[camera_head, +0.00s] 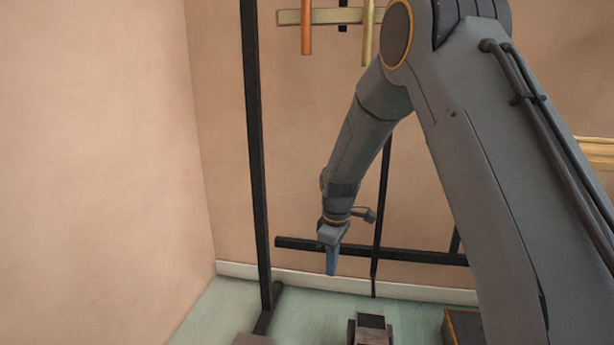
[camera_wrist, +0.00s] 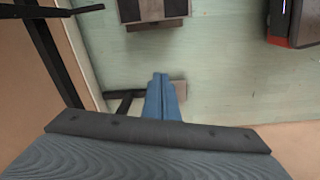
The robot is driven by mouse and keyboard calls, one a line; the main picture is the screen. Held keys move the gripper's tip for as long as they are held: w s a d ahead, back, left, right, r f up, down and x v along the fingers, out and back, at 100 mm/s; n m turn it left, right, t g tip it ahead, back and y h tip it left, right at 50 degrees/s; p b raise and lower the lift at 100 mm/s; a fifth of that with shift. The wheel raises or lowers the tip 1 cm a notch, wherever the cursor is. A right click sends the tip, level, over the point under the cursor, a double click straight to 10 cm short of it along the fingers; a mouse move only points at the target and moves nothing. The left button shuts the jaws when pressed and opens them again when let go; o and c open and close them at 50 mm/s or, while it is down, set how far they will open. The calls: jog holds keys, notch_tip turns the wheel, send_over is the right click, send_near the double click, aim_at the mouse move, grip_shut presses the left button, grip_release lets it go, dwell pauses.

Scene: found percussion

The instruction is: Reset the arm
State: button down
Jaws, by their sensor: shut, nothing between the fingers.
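My gripper (camera_head: 331,262) hangs at the end of my arm, pointing down, in the middle of the head view. Its blue fingers are together, with nothing between them. In the wrist view the blue fingertips (camera_wrist: 161,90) show closed above the pale green floor (camera_wrist: 220,70). The gripper is apart from the floor and touches nothing that I can see.
A black frame post (camera_head: 255,150) stands left of my arm, with a low black crossbar (camera_head: 410,256) behind it. A wooden bar (camera_head: 325,16) with hanging copper and brass tubes is above. A grey-and-black object (camera_head: 371,330) and a dark box (camera_head: 462,326) sit on the floor.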

jog(key=s+a+r+m, duration=0.2)
jog(key=s+a+r, duration=0.3)
jog(key=s, duration=0.5)
jog(key=s+a+r+m, duration=0.1)
jog(key=s+a+r, duration=0.35)
jog(key=s, duration=0.55)
jog(key=s+r+m, duration=0.3)
jog(key=s, duration=1.5)
jog(key=d+r+m+p, duration=0.3)
jog(key=d+r+p, duration=0.7)
jog(key=r+p, duration=0.3)
jog(key=d+r+m+p, duration=0.4)
jog(key=d+r+p, duration=0.7)
jog(key=p, duration=0.7)
notch_tip(320, 180, up, 2)
jog(key=shift+s+d+r+p, duration=0.25)
jog(key=shift+s+p, duration=0.05)
